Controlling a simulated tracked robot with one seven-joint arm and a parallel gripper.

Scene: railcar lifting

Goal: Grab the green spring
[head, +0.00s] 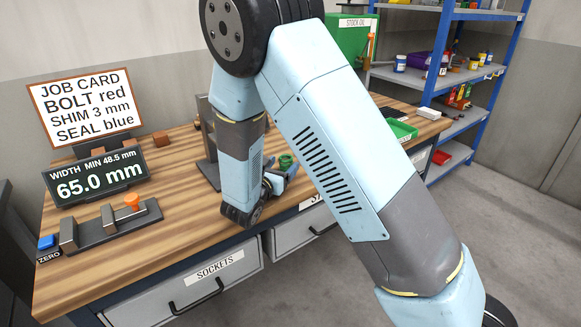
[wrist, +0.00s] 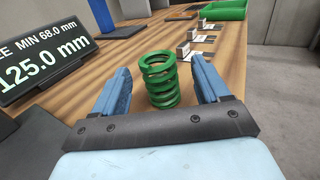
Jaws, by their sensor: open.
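The green spring (wrist: 160,80) stands upright on the wooden bench in the wrist view, just ahead of my gripper. My gripper (wrist: 161,80) is open, with one blue finger on each side of the spring and a visible gap on both sides. In the head view the spring (head: 286,161) shows as a small green shape close to my gripper (head: 284,176), partly hidden by my arm.
A display (wrist: 45,50) reading 125.0 mm stands at left in the wrist view. Small labelled blocks (wrist: 190,50) and a green tray (wrist: 224,9) lie beyond the spring. In the head view, a width gauge (head: 110,222) sits at the bench's left, and a blue shelf (head: 440,90) stands behind.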

